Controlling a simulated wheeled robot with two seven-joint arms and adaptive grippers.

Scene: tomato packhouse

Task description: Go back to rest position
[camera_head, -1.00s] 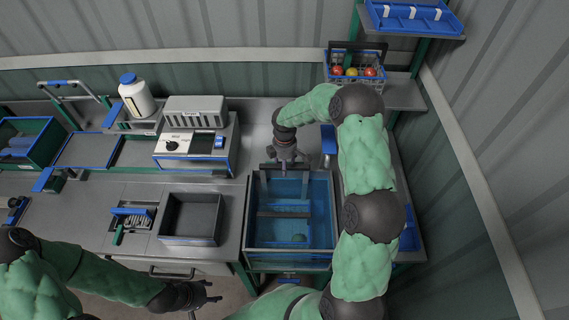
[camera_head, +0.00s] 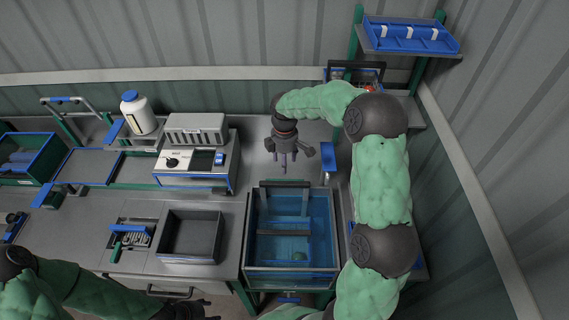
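My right arm reaches in from the lower right and bends over the back of the bench. My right gripper (camera_head: 290,157) hangs with its fingers spread, empty, above and behind the blue water tank (camera_head: 249,240). It is clear of the tank's rim. My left gripper (camera_head: 187,311) is at the bottom edge, in front of the bench, and is partly cut off. Its fingers are too hidden to tell whether they are open.
A dark grey tray (camera_head: 160,236) stands left of the tank, with a white scale (camera_head: 185,162) behind it. A white bottle (camera_head: 138,112) stands at the back left. A blue rack (camera_head: 411,37) is on the high right shelf. My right forearm partly hides a basket (camera_head: 340,75).

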